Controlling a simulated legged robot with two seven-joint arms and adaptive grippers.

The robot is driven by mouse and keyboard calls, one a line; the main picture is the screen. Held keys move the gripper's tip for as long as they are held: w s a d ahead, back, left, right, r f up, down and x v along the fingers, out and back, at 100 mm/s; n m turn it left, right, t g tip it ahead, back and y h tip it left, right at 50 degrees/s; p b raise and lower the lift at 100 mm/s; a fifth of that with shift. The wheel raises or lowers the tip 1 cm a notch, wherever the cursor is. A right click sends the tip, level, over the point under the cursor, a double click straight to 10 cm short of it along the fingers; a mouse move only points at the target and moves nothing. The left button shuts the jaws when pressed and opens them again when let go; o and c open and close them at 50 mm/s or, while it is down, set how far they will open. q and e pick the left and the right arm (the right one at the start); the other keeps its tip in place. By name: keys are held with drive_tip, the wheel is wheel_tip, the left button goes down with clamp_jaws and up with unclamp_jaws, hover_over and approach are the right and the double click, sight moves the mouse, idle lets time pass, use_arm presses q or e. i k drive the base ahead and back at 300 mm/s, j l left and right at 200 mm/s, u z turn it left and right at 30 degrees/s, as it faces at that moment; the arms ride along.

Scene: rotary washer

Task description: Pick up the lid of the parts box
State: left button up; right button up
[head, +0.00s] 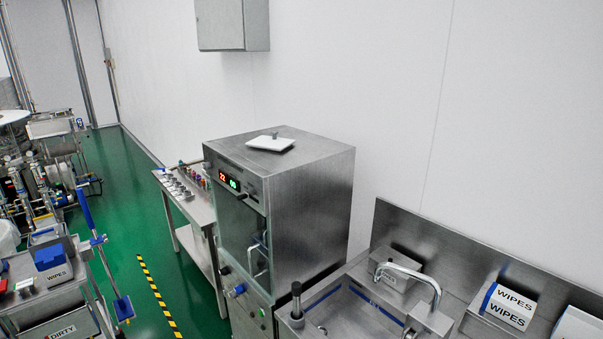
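A thin white square piece with a small grey-green knob, which looks like the lid (270,142), lies flat on top of the steel washer cabinet (310,205). No gripper is in contact with it. I cannot clearly make out the parts box. Neither my left nor my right gripper is in view.
A steel sink (345,312) with a curved faucet (412,274) stands right of the washer, with wipes boxes (509,306) beyond. A side table (183,195) holds small parts. A cart (40,290) stands at left. Green floor (135,225) between is mostly clear.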

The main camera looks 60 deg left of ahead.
sight(273, 142)
drive_tip(key=u, duration=2.3)
drive_tip(key=z, duration=1.5)
drive_tip(key=j, duration=0.55)
